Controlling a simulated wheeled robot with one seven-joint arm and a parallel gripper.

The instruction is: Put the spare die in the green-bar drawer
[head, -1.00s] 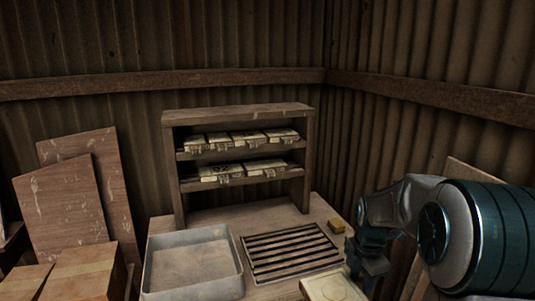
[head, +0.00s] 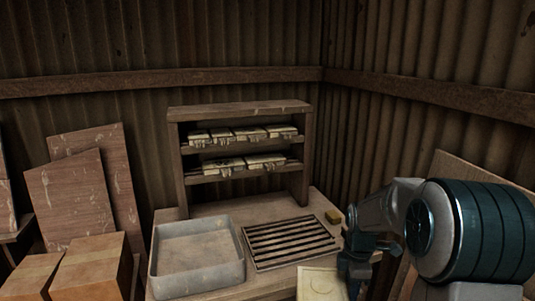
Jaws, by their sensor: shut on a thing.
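My gripper (head: 350,275) is at the lower right, low over the front right of the bench. It is shut on a cream, square, flat slab with a faint round mark, which I take to be the spare die (head: 321,284). The slab's lower edge is cut off by the picture. My fingertips are small and dark, and their contact with the slab is partly hidden. No drawer with a green bar shows in this view.
A wooden shelf (head: 240,108) behind holds several cream, tagged slabs. Cardboard boxes (head: 92,270) and leaning boards (head: 70,205) stand left.

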